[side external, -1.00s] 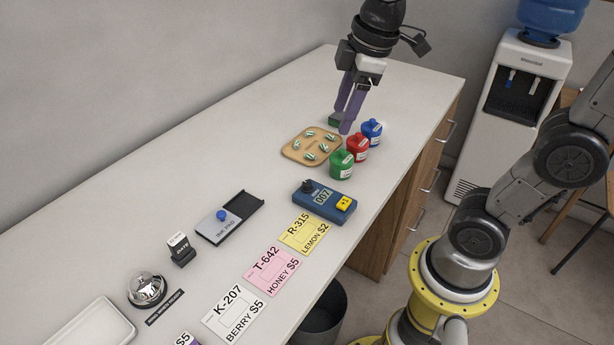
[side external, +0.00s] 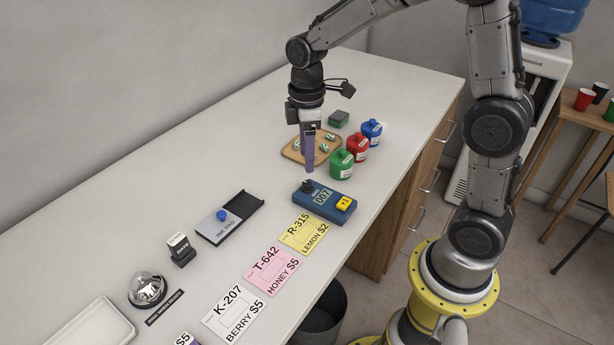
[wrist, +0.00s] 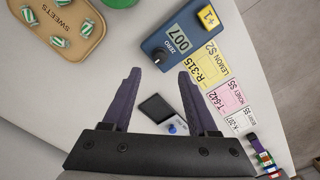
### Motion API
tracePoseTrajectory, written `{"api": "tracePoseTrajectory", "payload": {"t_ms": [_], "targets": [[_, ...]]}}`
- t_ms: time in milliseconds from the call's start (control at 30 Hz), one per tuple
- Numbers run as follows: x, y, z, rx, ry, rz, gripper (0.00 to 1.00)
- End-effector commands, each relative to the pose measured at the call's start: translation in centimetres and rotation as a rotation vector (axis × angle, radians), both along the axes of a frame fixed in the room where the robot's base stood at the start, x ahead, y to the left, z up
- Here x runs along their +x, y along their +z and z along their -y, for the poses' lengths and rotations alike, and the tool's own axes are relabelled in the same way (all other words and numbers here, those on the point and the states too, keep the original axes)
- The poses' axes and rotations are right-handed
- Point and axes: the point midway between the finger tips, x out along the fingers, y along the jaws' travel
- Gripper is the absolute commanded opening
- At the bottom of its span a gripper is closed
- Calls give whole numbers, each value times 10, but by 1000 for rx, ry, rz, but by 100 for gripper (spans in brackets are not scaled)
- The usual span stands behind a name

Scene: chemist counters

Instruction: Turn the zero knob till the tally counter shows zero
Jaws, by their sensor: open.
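The blue tally counter (side external: 326,199) lies on the counter and its display reads 007. Its dark zero knob (side external: 307,187) is at the left end and a yellow +1 button (side external: 344,204) is at the right end. In the wrist view the tally counter (wrist: 182,36) is at the upper right, with the knob (wrist: 162,62) at its lower left end, beside the word ZERO. My gripper (side external: 309,170) is above the counter, just behind the knob in the side view, apart from it. In the wrist view its purple fingers (wrist: 158,92) are spread with nothing between them.
Green (side external: 341,164), red (side external: 357,147) and blue (side external: 371,132) bottles stand behind the tally counter. A sweets tray (side external: 293,153) is partly hidden behind my gripper. An ink pad (side external: 215,226) lies to the left. Price cards, including a yellow one (side external: 302,232), lie in front.

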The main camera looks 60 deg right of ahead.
Motion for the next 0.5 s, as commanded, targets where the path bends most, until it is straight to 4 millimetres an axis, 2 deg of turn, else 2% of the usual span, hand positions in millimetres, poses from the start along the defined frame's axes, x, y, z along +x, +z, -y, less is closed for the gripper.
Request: {"api": "tracePoseTrajectory", "payload": {"t_ms": [33, 200, 333, 500], "targets": [[-1, -12, 0, 1, 0, -6, 59], [-1, -42, 0, 1, 0, -4, 59], [-1, -58, 0, 1, 0, -2, 59], [0, -69, 0, 1, 0, -1, 59]]}}
